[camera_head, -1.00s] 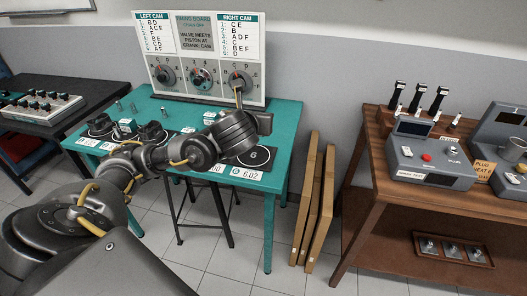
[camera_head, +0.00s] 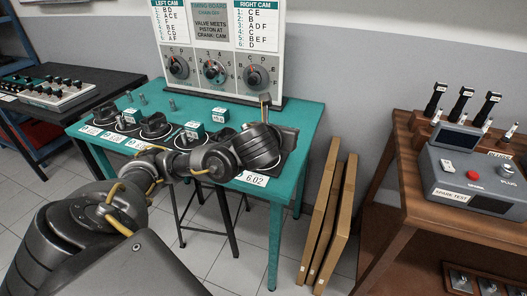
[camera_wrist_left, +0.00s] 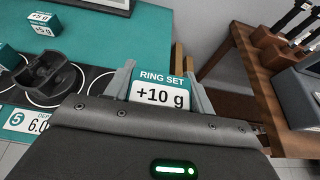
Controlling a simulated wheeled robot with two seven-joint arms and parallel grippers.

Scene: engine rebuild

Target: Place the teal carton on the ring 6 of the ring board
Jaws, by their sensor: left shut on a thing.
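My left gripper (camera_wrist_left: 160,88) is shut on a teal carton (camera_wrist_left: 162,90) with a white label reading "RING SET +10 g". In the head view my left wrist hangs over the right end of the ring board (camera_head: 287,140) and covers the number 6 ring. The carton cannot be made out there. In the wrist view a dark strip of the ring board (camera_wrist_left: 97,82) with white ring lines lies left of and below the carton. I cannot tell whether the carton touches the board. My right gripper is not in view.
Other teal cartons (camera_head: 219,115) stand on the teal table (camera_head: 305,115). Dark piston-like parts (camera_head: 153,125) sit along the board. The timing board (camera_head: 215,40) rises behind. Flat brown panels (camera_head: 330,215) lean right of the table, before a wooden bench (camera_head: 400,190).

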